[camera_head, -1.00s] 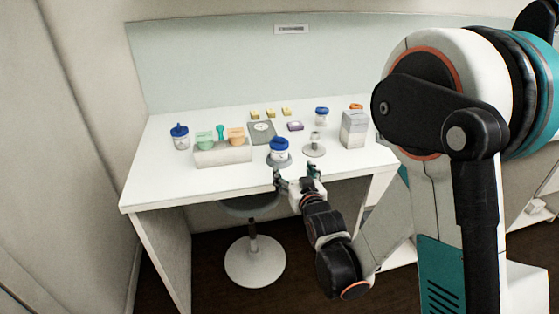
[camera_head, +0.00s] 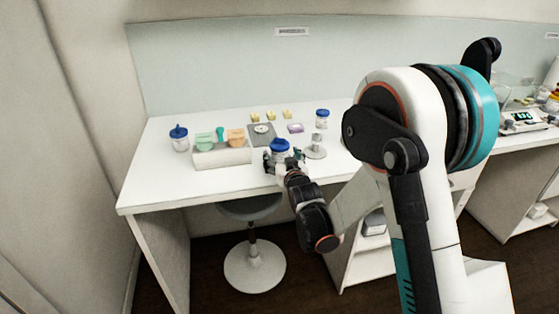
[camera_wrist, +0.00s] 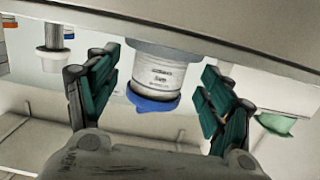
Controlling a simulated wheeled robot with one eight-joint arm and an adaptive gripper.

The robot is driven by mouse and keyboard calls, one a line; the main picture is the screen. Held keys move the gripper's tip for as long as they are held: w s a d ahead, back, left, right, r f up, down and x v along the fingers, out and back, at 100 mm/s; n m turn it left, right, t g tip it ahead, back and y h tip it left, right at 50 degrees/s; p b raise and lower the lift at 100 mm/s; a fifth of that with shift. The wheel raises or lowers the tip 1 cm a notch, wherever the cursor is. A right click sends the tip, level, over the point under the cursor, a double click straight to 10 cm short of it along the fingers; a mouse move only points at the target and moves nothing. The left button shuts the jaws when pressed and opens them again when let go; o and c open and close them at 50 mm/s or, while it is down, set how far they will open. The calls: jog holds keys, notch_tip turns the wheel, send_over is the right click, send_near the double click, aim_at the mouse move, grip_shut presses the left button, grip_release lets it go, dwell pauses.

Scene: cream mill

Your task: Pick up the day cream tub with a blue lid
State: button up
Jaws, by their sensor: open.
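A white tub with a blue lid (camera_head: 280,145) stands near the front edge of the white table, to the right of the light block. In the wrist view the same tub (camera_wrist: 158,82) appears upside down, its label partly readable, against a grey round base (camera_wrist: 170,52). My gripper (camera_head: 284,159) is open at the tub's near side. In the wrist view my gripper's (camera_wrist: 160,68) green-padded fingers are on either side of the tub, with gaps on both sides. The gripper hides the tub's lower part in the head view.
Another blue-lidded jar (camera_head: 322,118) stands at the back, and one with a pointed blue top (camera_head: 180,138) at the left. A light block (camera_head: 222,155) holds green and orange items. A small grey stand (camera_head: 316,148) is close right of my gripper.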

jog(key=shift+w+a, duration=0.15)
jog(key=shift+w, duration=0.35)
jog(key=c, duration=1.4)
jog(key=shift+r, duration=0.15)
notch_tip(320, 180, up, 20)
jog(key=p, duration=0.7)
